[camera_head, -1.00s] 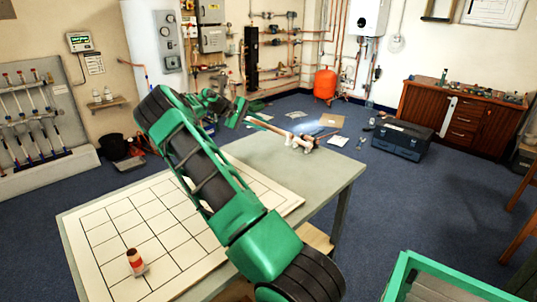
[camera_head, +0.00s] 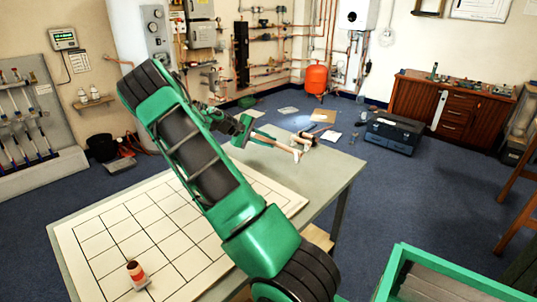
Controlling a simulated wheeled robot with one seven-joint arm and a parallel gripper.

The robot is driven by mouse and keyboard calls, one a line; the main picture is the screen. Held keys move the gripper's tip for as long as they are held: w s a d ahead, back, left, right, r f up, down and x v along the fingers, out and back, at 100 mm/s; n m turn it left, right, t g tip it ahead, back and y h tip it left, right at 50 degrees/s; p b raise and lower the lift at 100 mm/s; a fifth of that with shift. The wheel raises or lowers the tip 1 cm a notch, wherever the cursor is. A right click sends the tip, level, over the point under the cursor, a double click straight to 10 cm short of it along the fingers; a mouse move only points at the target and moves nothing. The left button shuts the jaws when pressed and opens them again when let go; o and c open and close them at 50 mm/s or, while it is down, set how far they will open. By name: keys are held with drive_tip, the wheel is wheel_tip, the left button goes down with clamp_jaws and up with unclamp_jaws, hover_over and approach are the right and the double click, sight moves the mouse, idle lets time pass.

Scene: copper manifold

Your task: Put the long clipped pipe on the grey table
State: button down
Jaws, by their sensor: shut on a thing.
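My gripper (camera_head: 247,133) is shut on the copper pipe (camera_head: 272,141), near its left end. The pipe points right and slightly downward over the far part of the grey table (camera_head: 328,182). A pale clip (camera_head: 296,154) shows at the pipe's right end. A second pale and copper-coloured piece (camera_head: 305,143) shows just beyond it; I cannot tell whether it belongs to the pipe. I cannot tell whether the pipe touches the table.
A white board with a black grid (camera_head: 90,240) covers the table's left part. A short red-and-copper piece (camera_head: 136,272) stands on it. The table's right part is bare. A green-framed box (camera_head: 440,270) is at lower right. A blue toolbox (camera_head: 394,135) is on the floor.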

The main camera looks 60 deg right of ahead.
drive_tip(key=shift+s+a+f, duration=0.1)
drive_tip(key=shift+s+f, duration=0.25)
drive_tip(key=shift+s, duration=0.3)
drive_tip(key=shift+f, duration=2)
drive_tip(key=c, duration=1.9)
unclamp_jaws()
drive_tip(key=shift+c, duration=0.2)
drive_tip(key=v, duration=1.1)
drive_tip(key=s+a+r+m+t+y, duration=0.1)
drive_tip(key=s+a+r+t+y, duration=0.1)
drive_tip(key=s+a, duration=0.8)
drive_tip(key=s+a+r+m+t+y, duration=0.1)
drive_tip(key=s+a+y, duration=0.3)
drive_tip(key=s+a, duration=0.6)
drive_tip(key=s+a+r+t+y, duration=0.3)
drive_tip(key=s+a+r+y, duration=0.1)
drive_tip(key=s+a, duration=0.6)
drive_tip(key=shift+a+m, duration=0.4)
drive_tip(key=shift+a, duration=0.05)
